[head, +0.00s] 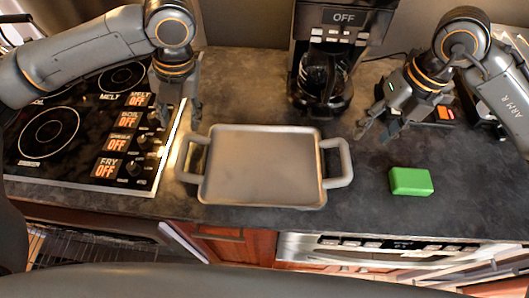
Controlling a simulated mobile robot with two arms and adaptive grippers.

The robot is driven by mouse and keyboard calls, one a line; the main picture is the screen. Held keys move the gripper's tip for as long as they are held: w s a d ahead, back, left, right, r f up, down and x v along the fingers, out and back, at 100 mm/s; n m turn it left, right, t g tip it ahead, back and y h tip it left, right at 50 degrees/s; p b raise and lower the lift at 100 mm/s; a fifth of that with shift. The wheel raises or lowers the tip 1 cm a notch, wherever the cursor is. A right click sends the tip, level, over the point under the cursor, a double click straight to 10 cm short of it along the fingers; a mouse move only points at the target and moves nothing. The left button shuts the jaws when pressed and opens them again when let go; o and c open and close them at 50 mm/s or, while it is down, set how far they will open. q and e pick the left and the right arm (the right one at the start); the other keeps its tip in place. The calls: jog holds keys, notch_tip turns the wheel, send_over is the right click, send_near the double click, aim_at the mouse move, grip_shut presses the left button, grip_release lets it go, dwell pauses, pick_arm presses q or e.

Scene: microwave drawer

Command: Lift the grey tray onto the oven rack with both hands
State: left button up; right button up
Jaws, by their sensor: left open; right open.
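The grey tray (262,170) lies flat on the dark countertop in the middle of the head view, with a loop handle at its left and right ends. My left gripper (181,117) is open and empty, above and behind the tray's left handle (190,158). My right gripper (373,131) is open and empty, behind and to the right of the tray's right handle (338,162). Neither gripper touches the tray. A wire oven rack (75,252) shows low at the left, below the counter, partly hidden by my own body.
A cooktop (60,130) with dials is left of the tray. A coffee maker (325,75) stands behind it. A green block (411,181) lies to its right. The counter's front edge is close to the tray, above wooden cabinets and an appliance panel (400,245).

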aim_at(183, 149)
pick_arm(q)
jog(key=shift+s+a+r, duration=0.1)
jog(key=shift+s+r, duration=0.05)
jog(key=shift+s, duration=0.05)
pick_arm(e)
jog(key=shift+s+d+r, duration=0.1)
jog(key=shift+s+d, duration=0.05)
jog(key=shift+d, duration=0.05)
pick_arm(q)
jog(key=a+f, duration=0.1)
jog(key=f, duration=0.8)
jog(key=a+f, duration=0.1)
jog(key=f, duration=0.3)
jog(key=shift+a+f, duration=0.3)
pick_arm(e)
jog(key=x, duration=1.4)
pick_arm(q)
jog(key=shift+c, duration=0.4)
pick_arm(e)
jog(key=shift+c, duration=0.4)
pick_arm(q)
grip_shut()
pick_arm(e)
grip_shut()
jog(key=shift+r, duration=0.1)
